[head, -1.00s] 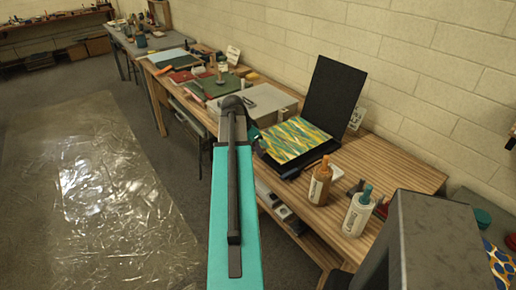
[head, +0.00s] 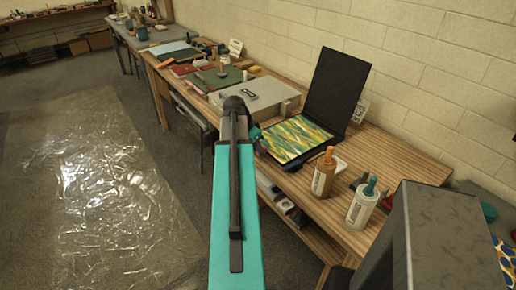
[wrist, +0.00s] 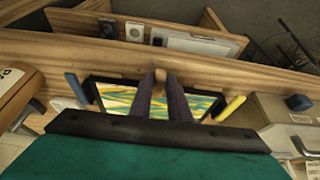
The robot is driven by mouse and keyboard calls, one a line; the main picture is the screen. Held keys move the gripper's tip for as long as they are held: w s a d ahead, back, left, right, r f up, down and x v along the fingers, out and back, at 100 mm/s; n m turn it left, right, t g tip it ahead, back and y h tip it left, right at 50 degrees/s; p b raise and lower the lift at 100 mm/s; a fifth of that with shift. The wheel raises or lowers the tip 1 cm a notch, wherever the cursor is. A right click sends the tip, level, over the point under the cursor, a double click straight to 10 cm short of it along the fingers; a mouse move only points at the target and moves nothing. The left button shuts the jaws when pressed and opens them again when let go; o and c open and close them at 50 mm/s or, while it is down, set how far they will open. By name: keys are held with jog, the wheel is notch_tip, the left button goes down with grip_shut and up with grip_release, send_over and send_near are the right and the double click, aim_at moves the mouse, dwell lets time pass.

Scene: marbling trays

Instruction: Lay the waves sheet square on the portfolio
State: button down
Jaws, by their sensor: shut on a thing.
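The waves sheet (head: 297,138), streaked yellow and teal, is over the base of the black portfolio (head: 328,97), whose lid stands open behind it. The sheet also shows in the wrist view (wrist: 122,97), beyond and beside my dark fingers. My gripper (wrist: 160,78) is shut on the sheet; the exact grip is hard to make out. In the head view my teal arm hides most of the gripper, at the sheet's left edge. I cannot tell whether the sheet touches the base all over.
A brown bottle (head: 323,173) and a white bottle (head: 361,204) stand on the wooden bench (head: 412,160), right of the portfolio. A grey box (head: 262,93) stands left of it. A blue-and-yellow patterned item (head: 506,254) shows at the lower right edge.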

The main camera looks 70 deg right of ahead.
jog(key=shift+f, duration=0.4)
jog(key=c, duration=1.1)
grip_release()
jog(key=shift+r, duration=0.1)
jog(key=shift+r+p, duration=1.85)
jog(key=shift+r, duration=1.55)
